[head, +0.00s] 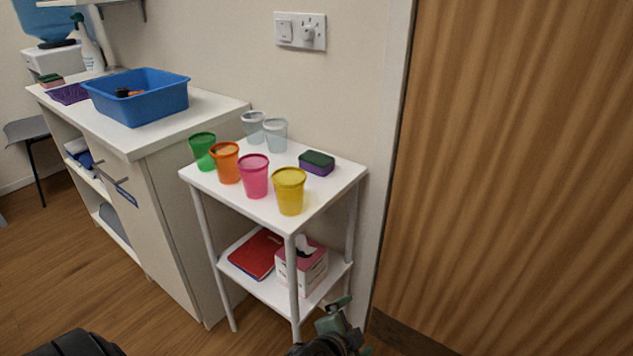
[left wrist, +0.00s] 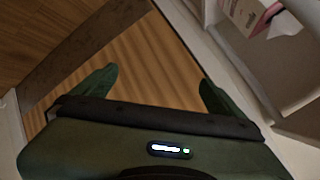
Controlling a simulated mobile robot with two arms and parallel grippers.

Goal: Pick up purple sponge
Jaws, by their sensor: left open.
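The purple sponge (head: 316,168) has a dark green top. It lies on the right back part of the small white cart's top shelf (head: 262,207), next to the wall. My left gripper (head: 338,318) is low at the bottom of the head view, in front of the cart's right front corner and well below the sponge. In the left wrist view its two green fingers (left wrist: 155,92) are spread apart with nothing between them, over wood flooring. The sponge is not visible in the left wrist view. My right gripper is not in view.
Green, orange, pink and yellow cups (head: 255,176) line the shelf's front left, with two clear cups (head: 275,135) behind. A tissue box (head: 305,268) and red book (head: 255,254) are on the lower shelf. A counter with a blue bin (head: 140,98) stands left, a wooden door (head: 510,150) right.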

